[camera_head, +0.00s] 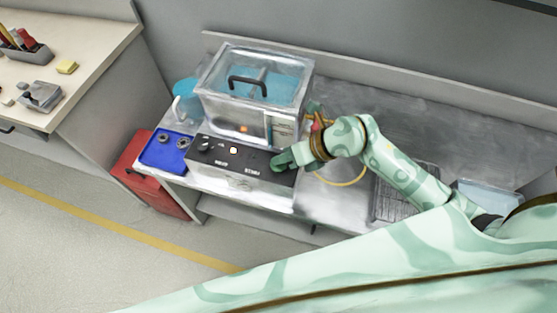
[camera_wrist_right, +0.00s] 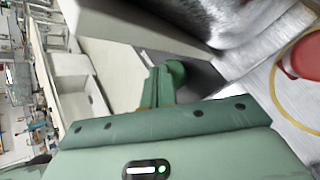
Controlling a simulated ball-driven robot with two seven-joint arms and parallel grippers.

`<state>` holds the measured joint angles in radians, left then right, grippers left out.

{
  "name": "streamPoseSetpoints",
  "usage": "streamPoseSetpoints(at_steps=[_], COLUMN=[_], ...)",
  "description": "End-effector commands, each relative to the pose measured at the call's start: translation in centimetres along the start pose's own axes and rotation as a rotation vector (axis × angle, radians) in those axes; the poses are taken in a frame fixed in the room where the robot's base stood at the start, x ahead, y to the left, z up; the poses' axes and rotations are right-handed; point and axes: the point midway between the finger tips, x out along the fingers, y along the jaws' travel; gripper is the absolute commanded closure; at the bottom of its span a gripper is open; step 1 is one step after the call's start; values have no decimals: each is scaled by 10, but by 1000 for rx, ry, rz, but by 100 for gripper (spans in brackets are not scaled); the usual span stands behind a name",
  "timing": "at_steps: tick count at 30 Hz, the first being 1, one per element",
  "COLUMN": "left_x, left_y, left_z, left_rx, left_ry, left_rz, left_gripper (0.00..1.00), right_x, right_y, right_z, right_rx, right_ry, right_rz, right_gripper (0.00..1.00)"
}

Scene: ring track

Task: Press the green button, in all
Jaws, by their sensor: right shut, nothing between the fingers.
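The machine with a clear-lidded tank (camera_head: 228,107) stands on the metal bench. Its dark front control panel (camera_head: 216,155) carries a knob (camera_head: 205,145), a small lit button (camera_head: 233,150) and white labels. I cannot make out a green button; the right end of the panel is covered by my right gripper. My right gripper (camera_head: 276,163) is shut and empty, its tips at the panel's right end; I cannot tell whether they touch it. In the right wrist view the closed fingers (camera_wrist_right: 164,82) point at a dark surface. My left gripper is not in view.
A blue tray (camera_head: 152,160) with small round parts sits left of the machine. A red box (camera_head: 128,170) is below it. A yellow hose (camera_head: 352,182) and a wire rack (camera_head: 390,205) lie to the right. A side table (camera_head: 85,40) stands at left.

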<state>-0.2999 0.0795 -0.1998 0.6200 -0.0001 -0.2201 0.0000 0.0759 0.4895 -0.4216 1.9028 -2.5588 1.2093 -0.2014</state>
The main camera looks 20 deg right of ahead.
Motion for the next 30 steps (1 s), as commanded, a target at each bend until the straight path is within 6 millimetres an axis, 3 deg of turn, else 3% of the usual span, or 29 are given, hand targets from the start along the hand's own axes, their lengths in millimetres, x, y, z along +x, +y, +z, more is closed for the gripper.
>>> streamPoseSetpoints(at_steps=[30], left_x=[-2], left_y=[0], left_z=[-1], left_rx=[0], left_ry=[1], left_rz=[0], left_gripper=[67], right_x=[1], right_y=[-1], right_z=[-1], right_rx=[0], right_ry=[1], right_rz=[-1], right_gripper=[100])
